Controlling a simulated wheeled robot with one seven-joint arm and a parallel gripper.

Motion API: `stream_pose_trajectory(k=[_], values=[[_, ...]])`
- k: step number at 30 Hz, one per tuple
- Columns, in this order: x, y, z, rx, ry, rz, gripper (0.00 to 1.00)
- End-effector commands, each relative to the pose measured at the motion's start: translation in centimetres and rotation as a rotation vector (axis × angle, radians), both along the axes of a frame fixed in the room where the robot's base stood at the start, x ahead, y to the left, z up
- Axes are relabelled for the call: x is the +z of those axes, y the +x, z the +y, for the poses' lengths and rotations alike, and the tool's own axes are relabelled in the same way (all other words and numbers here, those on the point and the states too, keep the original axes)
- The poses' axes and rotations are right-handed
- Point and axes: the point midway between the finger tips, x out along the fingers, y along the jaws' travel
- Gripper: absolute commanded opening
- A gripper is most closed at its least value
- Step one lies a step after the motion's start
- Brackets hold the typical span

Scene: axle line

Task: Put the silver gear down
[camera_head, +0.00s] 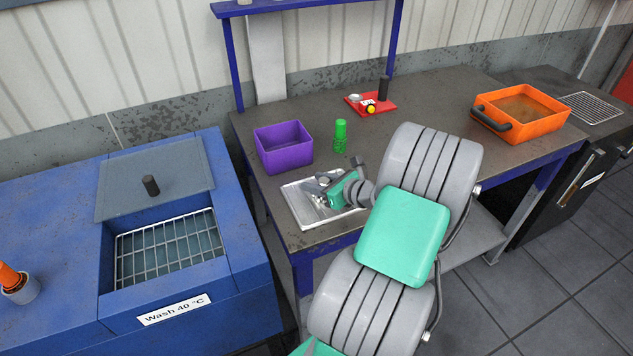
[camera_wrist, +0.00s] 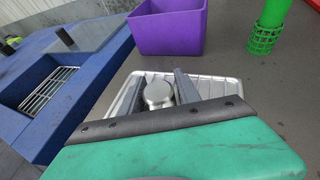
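My gripper (camera_head: 322,188) is low over a silver tray (camera_head: 297,210) at the table's front left corner. In the wrist view, the silver gear (camera_wrist: 158,93), a shiny rounded metal piece, sits between my two grey fingers (camera_wrist: 160,88), which appear to touch it on both sides. The tray (camera_wrist: 215,88) shows behind and around them. The gear's lower part is hidden by my gripper, and I cannot tell whether it touches the tray floor.
A purple bin (camera_head: 284,150) stands just behind the tray. A green bottle-like part in a green mesh holder (camera_head: 340,138) is to its right. A red fixture board (camera_head: 378,106) and an orange tray (camera_head: 522,112) lie farther back. The blue wash station (camera_head: 70,200) is left.

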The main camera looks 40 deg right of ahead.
Motion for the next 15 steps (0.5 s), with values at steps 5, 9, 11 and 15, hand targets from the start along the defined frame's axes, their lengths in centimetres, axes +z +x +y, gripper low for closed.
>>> stream_pose_trajectory(k=[5,9,11,15], values=[[0.0,0.0,0.0,0.0,0.0,0.0,0.51],[0.0,0.0,0.0,0.0,0.0,0.0,0.51],[0.1,0.0,0.0,0.0,0.0,0.0,0.51],[0.8,-1.0,-0.3,-0.004,-0.001,-0.001,0.51]])
